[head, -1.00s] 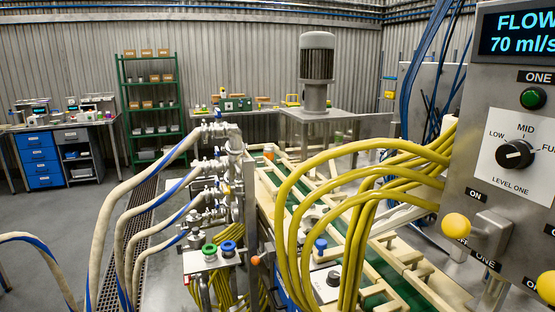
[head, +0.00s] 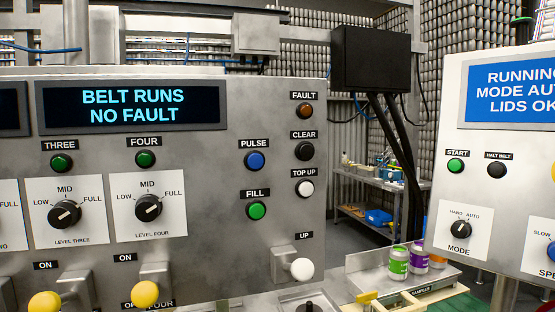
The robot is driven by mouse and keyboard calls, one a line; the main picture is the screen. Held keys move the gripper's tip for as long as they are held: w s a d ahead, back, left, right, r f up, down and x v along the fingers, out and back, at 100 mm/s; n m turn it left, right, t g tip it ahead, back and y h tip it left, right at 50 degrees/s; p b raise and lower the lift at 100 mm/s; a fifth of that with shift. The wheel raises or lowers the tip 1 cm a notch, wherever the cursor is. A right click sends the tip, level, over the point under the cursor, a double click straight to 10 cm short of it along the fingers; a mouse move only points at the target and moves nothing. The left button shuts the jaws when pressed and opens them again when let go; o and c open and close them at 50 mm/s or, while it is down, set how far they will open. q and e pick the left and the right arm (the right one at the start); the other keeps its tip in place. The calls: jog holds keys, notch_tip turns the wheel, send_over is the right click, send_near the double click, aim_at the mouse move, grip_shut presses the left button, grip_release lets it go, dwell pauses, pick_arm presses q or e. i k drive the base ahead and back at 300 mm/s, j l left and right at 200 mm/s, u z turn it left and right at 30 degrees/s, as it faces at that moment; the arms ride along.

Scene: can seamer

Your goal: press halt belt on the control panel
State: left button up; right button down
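The HALT BELT button (head: 497,170) is a black round button under a black label, on the right-hand control panel (head: 470,112). A green START button (head: 455,166) sits just left of it. A black MODE knob (head: 460,230) is below. The panel's blue screen (head: 515,90) shows RUNNING, MODE AUTO and LIDS OK, cut off at the right edge. Neither of my grippers shows in the head view.
A larger panel (head: 225,150) fills the left, its display (head: 133,108) reading BELT RUNS, NO FAULT. It bears knobs, buttons and yellow-knobbed levers. Between the panels, cans (head: 398,262) stand by a tray. A black box (head: 371,58) with cables hangs behind.

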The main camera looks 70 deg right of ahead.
aim_at(495, 169)
jog(key=i+j+z, duration=0.4)
jog(key=j+z, duration=0.15)
jog(key=z, duration=0.5)
jog(key=l+z, duration=0.15)
jog(key=z, duration=0.8)
jog(key=l+z, duration=0.1)
jog(key=z, duration=0.4)
jog(key=i+z, duration=0.1)
jog(key=z, duration=0.4)
jog(key=i+l+z, duration=0.1)
jog(key=z, duration=0.35)
jog(key=i+z, duration=0.15)
jog(key=z, duration=0.25)
